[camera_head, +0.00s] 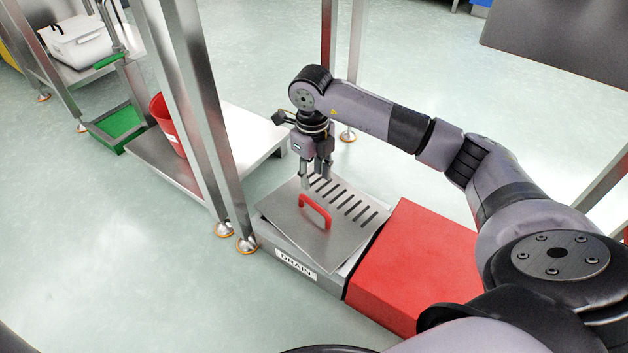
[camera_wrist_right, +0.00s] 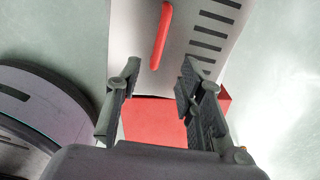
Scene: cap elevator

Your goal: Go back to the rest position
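My right gripper (camera_head: 317,181) hangs pointing down above the slotted metal plate of the drain box. Its fingers are apart and nothing is between them; the right wrist view also shows them open (camera_wrist_right: 155,95). The plate (camera_head: 338,250) lies tilted on the grey box labelled DRAIN (camera_head: 294,262). A red handle (camera_head: 316,210) stands up from the plate, just below and in front of the fingers in the head view. The red handle also shows beyond the fingertips in the wrist view (camera_wrist_right: 161,38). My left gripper is not in view.
A red block (camera_head: 415,262) adjoins the drain box on the right. A metal rack with steel legs (camera_head: 212,120) and a low shelf (camera_head: 245,140) stands left of it. A red bucket (camera_head: 166,122) is on the shelf. Open floor (camera_head: 130,260) lies at lower left.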

